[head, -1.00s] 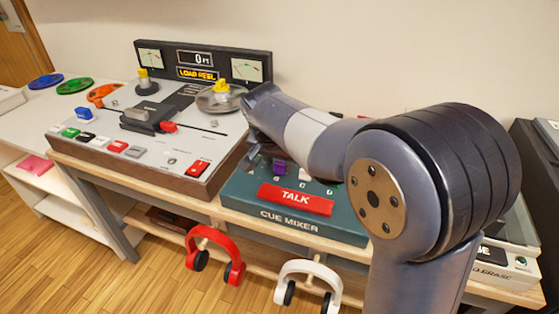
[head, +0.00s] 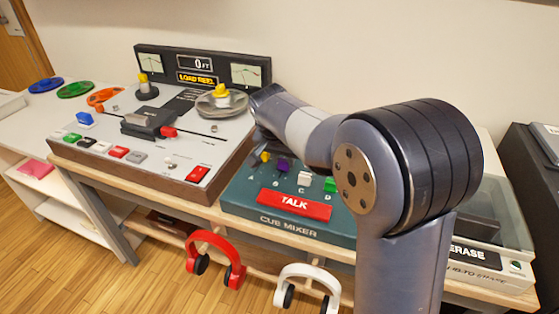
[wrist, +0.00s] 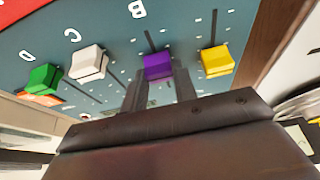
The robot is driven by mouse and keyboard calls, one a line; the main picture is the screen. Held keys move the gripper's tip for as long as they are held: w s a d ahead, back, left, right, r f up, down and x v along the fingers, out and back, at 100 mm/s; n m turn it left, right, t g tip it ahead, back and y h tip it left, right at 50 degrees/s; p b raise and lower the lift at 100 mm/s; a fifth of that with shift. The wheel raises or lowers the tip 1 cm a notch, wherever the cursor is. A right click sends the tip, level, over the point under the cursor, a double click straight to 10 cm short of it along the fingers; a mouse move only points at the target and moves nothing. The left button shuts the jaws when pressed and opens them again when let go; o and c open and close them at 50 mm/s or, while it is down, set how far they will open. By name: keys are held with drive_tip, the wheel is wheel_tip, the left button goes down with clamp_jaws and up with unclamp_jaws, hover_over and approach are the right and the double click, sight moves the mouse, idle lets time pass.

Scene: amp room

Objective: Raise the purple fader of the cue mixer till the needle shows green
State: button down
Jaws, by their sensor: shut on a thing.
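The teal cue mixer (head: 240,197) stands on the bench, with a red TALK bar on its front. Its purple fader (head: 283,165) shows left of the white one. In the wrist view the purple cap (wrist: 157,66) lies at the fingertips of my gripper (wrist: 160,82), one finger on each side; the gripper is shut on it. The yellow (wrist: 216,60), white (wrist: 88,62) and green (wrist: 43,78) caps stand apart from the fingers. In the head view my arm hides the gripper and the mixer's back part. I cannot see a needle on the mixer.
A tape deck (head: 190,160) with two needle meters stands left of the mixer. A machine marked ERASE (head: 470,254) is on the right. Red headphones (head: 236,268) and white headphones (head: 309,268) hang below the bench edge. The wall is close behind.

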drive_tip(key=shift+w+d, duration=0.25)
drive_tip(key=shift+w, duration=0.5)
drive_tip(key=c, duration=1.1)
unclamp_jaws()
drive_tip(key=p+v, duration=0.2)
drive_tip(key=v, duration=0.9)
drive_tip(key=shift+f, duration=0.1)
